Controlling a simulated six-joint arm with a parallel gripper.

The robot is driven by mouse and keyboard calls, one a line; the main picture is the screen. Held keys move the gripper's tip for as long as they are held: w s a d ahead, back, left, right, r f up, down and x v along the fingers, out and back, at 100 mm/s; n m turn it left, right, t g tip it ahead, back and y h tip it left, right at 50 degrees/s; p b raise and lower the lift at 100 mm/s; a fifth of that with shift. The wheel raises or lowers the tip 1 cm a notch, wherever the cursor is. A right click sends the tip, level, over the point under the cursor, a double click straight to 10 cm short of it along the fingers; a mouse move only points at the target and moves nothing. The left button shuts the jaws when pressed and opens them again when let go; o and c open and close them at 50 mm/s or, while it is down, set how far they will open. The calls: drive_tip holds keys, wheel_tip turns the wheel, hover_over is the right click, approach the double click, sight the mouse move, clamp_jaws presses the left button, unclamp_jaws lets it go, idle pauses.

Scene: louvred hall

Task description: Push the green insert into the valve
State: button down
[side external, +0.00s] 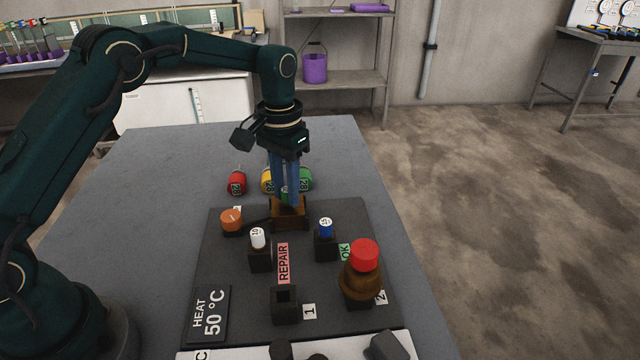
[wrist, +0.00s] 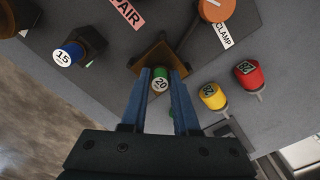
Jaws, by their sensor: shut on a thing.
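The green insert (wrist: 160,80), with a white top marked 20, sits between the blue fingers of my gripper (wrist: 159,85). In the side view my gripper (side external: 285,200) points straight down and is shut on the insert, which is mostly hidden by the fingers. The brown valve (side external: 290,217) is at the back of the dark board, right below the fingertips; it also shows in the wrist view (wrist: 150,58). The insert's lower part is hidden, so I cannot tell how deep it sits in the valve.
White (side external: 257,238) and blue (side external: 326,228) inserts stand in black holders. The holder at label 1 (side external: 285,303) is empty. A brass valve with a red cap (side external: 361,275) stands at label 2. An orange clamp knob (side external: 231,218) is left; red (side external: 237,182), yellow and green pieces lie behind.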

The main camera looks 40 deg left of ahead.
sight(286, 189)
drive_tip(key=c, duration=0.6)
unclamp_jaws()
drive_tip(key=shift+r, duration=2.5)
drive_tip(key=shift+r, duration=0.1)
